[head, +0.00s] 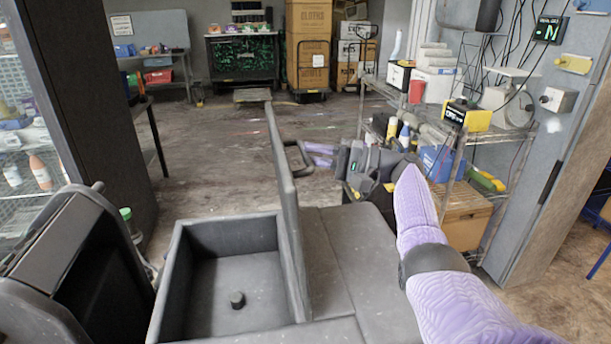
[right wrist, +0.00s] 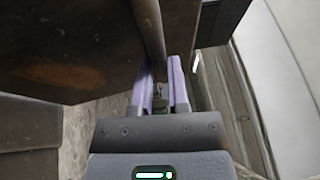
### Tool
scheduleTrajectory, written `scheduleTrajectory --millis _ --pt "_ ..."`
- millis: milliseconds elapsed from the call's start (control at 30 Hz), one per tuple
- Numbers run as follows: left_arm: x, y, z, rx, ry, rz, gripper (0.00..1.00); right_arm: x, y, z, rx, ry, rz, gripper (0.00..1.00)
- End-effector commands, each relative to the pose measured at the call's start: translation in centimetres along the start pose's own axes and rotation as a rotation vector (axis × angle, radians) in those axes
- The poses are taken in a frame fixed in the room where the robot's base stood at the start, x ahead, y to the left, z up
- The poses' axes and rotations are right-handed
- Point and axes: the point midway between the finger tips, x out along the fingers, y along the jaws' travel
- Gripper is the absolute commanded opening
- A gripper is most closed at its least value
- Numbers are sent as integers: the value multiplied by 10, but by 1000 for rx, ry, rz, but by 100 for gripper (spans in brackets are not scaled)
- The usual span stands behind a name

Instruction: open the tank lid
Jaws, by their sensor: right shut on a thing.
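The tank (head: 178,262) is a dark grey open-topped box at the bottom centre of the head view, with a small dark knob on its floor. Its lid (head: 282,190) stands up nearly vertical along the tank's right side, seen almost edge-on. A dark loop handle (head: 300,160) sticks out from the lid's right face. My right gripper (head: 318,155), with purple fingers, reaches in from the right and is shut on the handle. In the right wrist view, the fingers (right wrist: 160,85) are around a dark bar beside a large dark panel. My left gripper is not in view.
A wire shelf rack (head: 450,150) with bottles and boxes stands close to the right of my right arm. A dark pillar (head: 85,90) stands at the left. Stacked cartons (head: 308,50) are at the back. The floor (head: 225,150) beyond the tank is mostly clear.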

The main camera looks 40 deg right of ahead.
Motion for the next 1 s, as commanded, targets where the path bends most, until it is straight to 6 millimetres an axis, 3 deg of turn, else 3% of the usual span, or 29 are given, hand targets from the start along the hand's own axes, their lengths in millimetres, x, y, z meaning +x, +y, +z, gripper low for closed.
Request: scheduleTrajectory --millis 33,100,400,1000 --pt "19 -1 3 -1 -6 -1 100 -7 10 -4 9 4 -31 0" --pt "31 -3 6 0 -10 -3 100 -15 11 -7 25 5 -69 0" --pt "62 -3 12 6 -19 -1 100 -38 12 -16 69 4 -175 0" --pt "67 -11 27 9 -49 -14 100 -45 10 -18 81 4 -204 0"
